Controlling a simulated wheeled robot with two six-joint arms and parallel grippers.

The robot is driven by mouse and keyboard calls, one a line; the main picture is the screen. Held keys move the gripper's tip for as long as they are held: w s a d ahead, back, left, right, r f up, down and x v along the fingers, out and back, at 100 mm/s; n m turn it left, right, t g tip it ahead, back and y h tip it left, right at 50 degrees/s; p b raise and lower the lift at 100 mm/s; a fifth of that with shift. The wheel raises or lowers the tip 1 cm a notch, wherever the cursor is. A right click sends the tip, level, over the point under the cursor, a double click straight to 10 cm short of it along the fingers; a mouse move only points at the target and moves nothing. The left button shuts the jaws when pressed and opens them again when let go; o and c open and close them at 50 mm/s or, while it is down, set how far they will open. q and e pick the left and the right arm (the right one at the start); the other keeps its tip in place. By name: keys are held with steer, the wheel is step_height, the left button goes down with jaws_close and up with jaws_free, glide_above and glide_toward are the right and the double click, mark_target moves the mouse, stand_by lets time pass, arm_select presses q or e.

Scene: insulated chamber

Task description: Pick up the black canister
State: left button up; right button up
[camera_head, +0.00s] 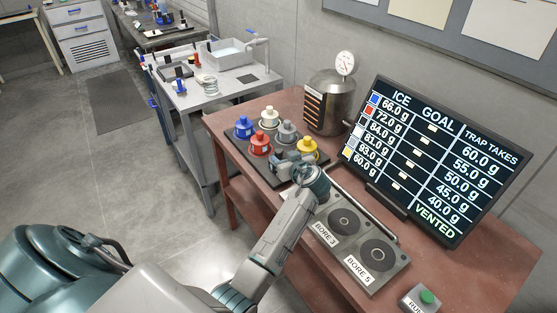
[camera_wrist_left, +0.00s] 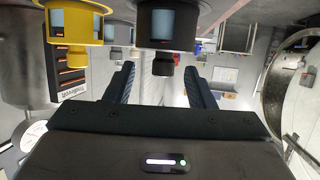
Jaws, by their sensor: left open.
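The black canister (camera_wrist_left: 166,28) shows upside down at the top of the left wrist view, with its narrow cap between the finger lines. In the head view it is mostly hidden behind my left gripper (camera_head: 284,165), at the near side of the dark canister tray (camera_head: 241,147). My left gripper (camera_wrist_left: 158,78) is open, its two fingers apart and facing the canister; I see no grip on it. The yellow canister (camera_head: 307,149) stands close beside it and also shows in the wrist view (camera_wrist_left: 75,38). My right gripper is not in view.
Blue (camera_head: 244,128), red (camera_head: 260,145), white (camera_head: 269,118) and grey (camera_head: 286,132) canisters share the tray. A metal vessel with a gauge (camera_head: 331,103) stands behind. A bore panel (camera_head: 378,255) and display screen (camera_head: 437,158) are at the right.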

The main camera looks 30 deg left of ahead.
mark_target(280, 153)
arm_select(q)
steer(key=a, duration=0.1)
steer(key=w+a+p, duration=0.1)
steer(key=a+p, duration=0.1)
steer(key=shift+w+f, duration=0.15)
steer(key=shift+w, duration=0.15)
steer(key=shift+w+a+f, duration=0.2)
steer(key=shift+a+f, duration=0.1)
steer(key=shift+a, duration=0.15)
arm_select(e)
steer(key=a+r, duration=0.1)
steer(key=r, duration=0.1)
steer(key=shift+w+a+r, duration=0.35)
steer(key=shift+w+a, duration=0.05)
arm_select(q)
steer(key=shift+c, duration=1.1)
jaws_close()
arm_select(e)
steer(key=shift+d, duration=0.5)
